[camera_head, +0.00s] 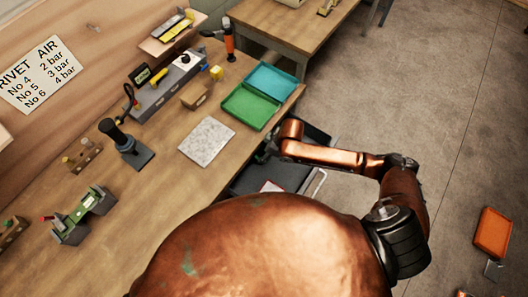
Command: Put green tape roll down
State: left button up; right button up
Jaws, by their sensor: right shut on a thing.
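My right gripper (266,152) is at the end of the copper arm that reaches in from the right. It is small and dark in the head view, by the front edge of the workbench (232,172), below the green tray. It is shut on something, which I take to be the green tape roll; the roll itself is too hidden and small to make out. No other green tape roll shows clearly on the bench. My left gripper is not in view.
Bare wood lies left of the plate. An orange bin (494,232) stands on the floor.

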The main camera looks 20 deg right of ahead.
jog(key=shift+s+d+f, duration=0.1)
jog(key=shift+s+f, duration=0.05)
jog(key=shift+f, duration=0.2)
jog(key=o, duration=1.1)
jog(key=shift+s+f, duration=0.15)
jog(key=shift+o, duration=0.3)
jog(key=shift+f, duration=0.1)
jog(key=shift+s, duration=0.1)
jog(key=shift+r, duration=0.4)
jog(key=w+p+v, duration=0.1)
jog(key=p+v, duration=0.1)
jog(key=v, duration=1)
jog(key=shift+r, duration=0.5)
